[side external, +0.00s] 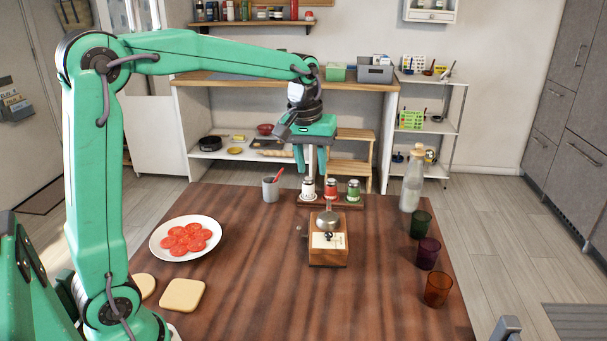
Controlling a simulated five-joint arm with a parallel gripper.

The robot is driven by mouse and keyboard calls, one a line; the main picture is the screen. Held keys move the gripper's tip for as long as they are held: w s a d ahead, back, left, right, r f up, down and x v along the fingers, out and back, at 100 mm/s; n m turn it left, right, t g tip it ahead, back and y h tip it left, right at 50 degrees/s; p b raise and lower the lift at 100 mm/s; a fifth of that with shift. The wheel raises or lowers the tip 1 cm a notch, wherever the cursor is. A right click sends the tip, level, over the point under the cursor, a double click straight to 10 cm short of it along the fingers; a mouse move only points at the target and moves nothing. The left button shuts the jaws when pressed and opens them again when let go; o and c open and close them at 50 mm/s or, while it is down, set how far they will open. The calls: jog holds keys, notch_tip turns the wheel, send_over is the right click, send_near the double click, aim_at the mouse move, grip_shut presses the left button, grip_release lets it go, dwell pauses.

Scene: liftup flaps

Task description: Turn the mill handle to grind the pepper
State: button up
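The pepper mill (328,249) is a wooden box with a pale label and a grey metal dome on top. It stands upright near the middle of the brown table. A thin upright piece rises from the dome, and a small dark knob sticks out at the box's left; I cannot tell clearly which part is the handle. My gripper (314,172) hangs pointing down, beyond the mill and around the far edge of the table, apart from the mill. The fingertips are partly hard to make out near the jars.
A rack (342,204) with white, red and green jars stands between mill and gripper. A grey cup (270,190) is left of it. A plate of tomato slices (158,244) and bread (182,295) lie left. A bottle (411,187) and coloured glasses (428,253) line the right.

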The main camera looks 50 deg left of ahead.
aim_at(329, 205)
jog(key=shift+w+a+f+n+g, duration=0.3)
jog(key=shift+w+a+f+n, duration=0.25)
jog(key=shift+w+f, duration=0.8)
jog(key=shift+w+a+f+n+g, duration=0.3)
jog(key=shift+w+a+f+n, duration=0.2)
jog(key=shift+w+f, duration=0.85)
jog(key=shift+w+a+f+n+g, duration=0.3)
jog(key=shift+w+a+f+n, duration=0.45)
jog(key=shift+w, duration=0.95)
jog(key=shift+d+f+m, duration=0.15)
jog(key=shift+f+m, duration=0.05)
jog(key=shift+m, duration=0.1)
jog(key=shift+f, duration=3.9)
grip_shut()
